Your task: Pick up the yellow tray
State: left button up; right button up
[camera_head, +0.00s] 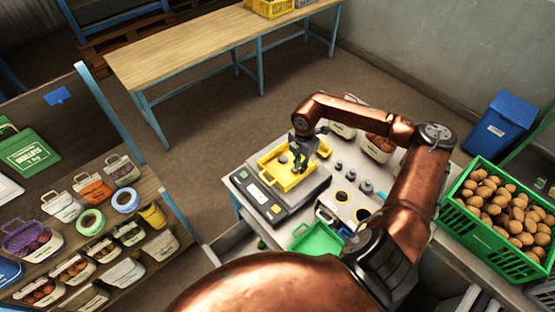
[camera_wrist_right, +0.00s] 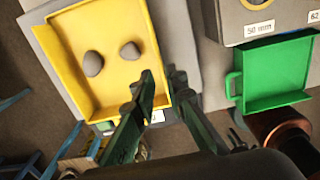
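The yellow tray (camera_head: 283,184) sits on a dark grey weighing scale (camera_head: 263,205) on the bench. In the right wrist view the tray (camera_wrist_right: 112,85) holds two small grey-brown lumps. My right gripper (camera_head: 302,166) is at the tray's right side in the head view. In the wrist view the right gripper (camera_wrist_right: 163,75) has its fingers apart, one over the tray's inside and one outside its near right wall. I cannot tell whether either finger touches the wall. My left gripper is not in view.
A green tray (camera_head: 318,240) lies right of the scale, beside a grey block with round holes (camera_head: 345,200). Small weights and filled sacks (camera_head: 376,148) stand behind. A green crate of potatoes (camera_head: 500,212) is at right. A shelf of sacks and tape (camera_head: 92,222) is at left.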

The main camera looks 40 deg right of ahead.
aim_at(299, 177)
jog(key=shift+w+f+p, duration=0.15)
jog(key=shift+f+p, duration=0.05)
jog(key=shift+f, duration=0.35)
jog(key=shift+w+f+p, duration=0.15)
jog(key=shift+f, duration=0.4)
jog(key=shift+s+f, duration=0.25)
jog(key=shift+f, duration=0.25)
notch_tip(299, 177, down, 4)
jog(key=shift+f+p, duration=0.25)
jog(key=shift+p, duration=0.85)
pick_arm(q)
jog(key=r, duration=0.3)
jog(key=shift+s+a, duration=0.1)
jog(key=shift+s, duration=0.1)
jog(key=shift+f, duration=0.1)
pick_arm(e)
jog(key=shift+c, duration=0.5)
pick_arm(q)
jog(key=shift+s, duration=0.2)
pick_arm(e)
grip_shut()
